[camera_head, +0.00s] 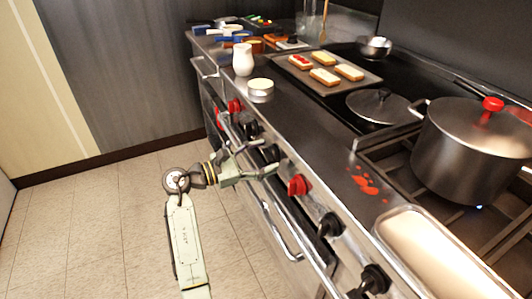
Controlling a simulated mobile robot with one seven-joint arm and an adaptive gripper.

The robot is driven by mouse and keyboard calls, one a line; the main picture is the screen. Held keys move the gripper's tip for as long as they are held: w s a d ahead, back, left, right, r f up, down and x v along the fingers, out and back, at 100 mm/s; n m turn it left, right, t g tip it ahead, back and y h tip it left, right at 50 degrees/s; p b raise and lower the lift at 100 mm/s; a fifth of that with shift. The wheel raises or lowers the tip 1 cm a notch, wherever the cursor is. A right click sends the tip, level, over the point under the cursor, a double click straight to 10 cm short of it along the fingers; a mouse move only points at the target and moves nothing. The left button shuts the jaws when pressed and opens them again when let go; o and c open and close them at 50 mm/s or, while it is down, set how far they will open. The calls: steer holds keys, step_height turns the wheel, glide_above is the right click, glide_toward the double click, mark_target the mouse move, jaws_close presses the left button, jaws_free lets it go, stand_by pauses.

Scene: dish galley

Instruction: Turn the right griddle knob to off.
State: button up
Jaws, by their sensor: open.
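A row of red and black knobs runs along the stove's front panel. A red knob (298,185) sits just right of my gripper, and another red knob (235,105) is farther along to the left. A black knob (252,130) and a partly hidden black knob (271,153) lie between them. No label shows which is the right griddle knob. My gripper (256,163) is open and empty in front of the panel, its fingers toward the knobs. I cannot tell whether it touches one.
A long oven handle (280,232) runs below the knobs. More black knobs (330,225) are at the lower right. A large lidded pot (472,150) stands on a burner with a blue flame. A white jug (243,59) and a small round tin (260,88) stand near the front edge. The floor is clear.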

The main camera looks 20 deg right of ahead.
steer(key=shift+w+d, duration=0.1)
steer(key=shift+d, duration=0.45)
steer(key=c, duration=1.2)
